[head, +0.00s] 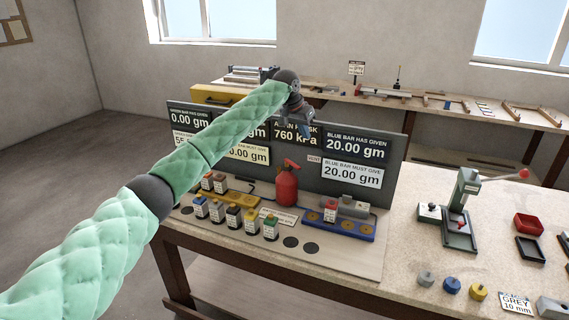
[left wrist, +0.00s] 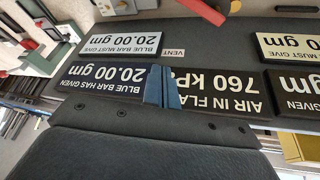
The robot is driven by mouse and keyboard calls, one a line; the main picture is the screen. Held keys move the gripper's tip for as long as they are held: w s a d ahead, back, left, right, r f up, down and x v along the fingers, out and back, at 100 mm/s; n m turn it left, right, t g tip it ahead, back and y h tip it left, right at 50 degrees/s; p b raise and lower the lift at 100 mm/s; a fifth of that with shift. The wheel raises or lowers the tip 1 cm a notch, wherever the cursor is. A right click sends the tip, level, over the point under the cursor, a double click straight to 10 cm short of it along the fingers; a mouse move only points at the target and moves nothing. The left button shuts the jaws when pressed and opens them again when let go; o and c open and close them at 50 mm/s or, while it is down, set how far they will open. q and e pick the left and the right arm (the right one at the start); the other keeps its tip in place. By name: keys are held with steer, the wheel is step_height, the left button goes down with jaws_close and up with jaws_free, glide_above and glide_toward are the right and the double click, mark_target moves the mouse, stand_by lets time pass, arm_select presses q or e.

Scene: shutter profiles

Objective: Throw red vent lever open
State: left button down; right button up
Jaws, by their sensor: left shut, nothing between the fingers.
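My left gripper (head: 306,128) is in front of the upper edge of the grey display board (head: 310,178), by the air-in-flask panel. In the left wrist view its blue fingertips (left wrist: 162,88) are together and empty, in front of the panels. A red flask-like body (head: 286,188) with a red top piece (head: 291,164) stands below the gripper, apart from it. Part of a red piece (left wrist: 208,12) shows at the top of the left wrist view, near the VENT label (left wrist: 173,53). I cannot tell clearly which part is the lever. My right gripper is not in view.
A press with a red-knobbed handle (head: 523,174) stands further right. The air-in-flask panel (head: 296,141) reads 760 kPa. A back bench (head: 430,102) runs behind the board.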

arm_select(q)
step_height(320, 180, down, 10)
steer(key=s+a+m+y+p, duration=0.1)
steer(key=m+p, duration=0.1)
steer(key=p, duration=0.5)
steer(key=shift+a+g, duration=0.25)
steer(key=shift+g, duration=0.05)
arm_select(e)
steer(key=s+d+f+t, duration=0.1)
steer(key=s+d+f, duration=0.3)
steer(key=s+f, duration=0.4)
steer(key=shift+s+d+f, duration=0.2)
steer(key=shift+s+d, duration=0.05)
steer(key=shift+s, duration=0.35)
arm_select(q)
steer(key=shift+f, duration=0.15)
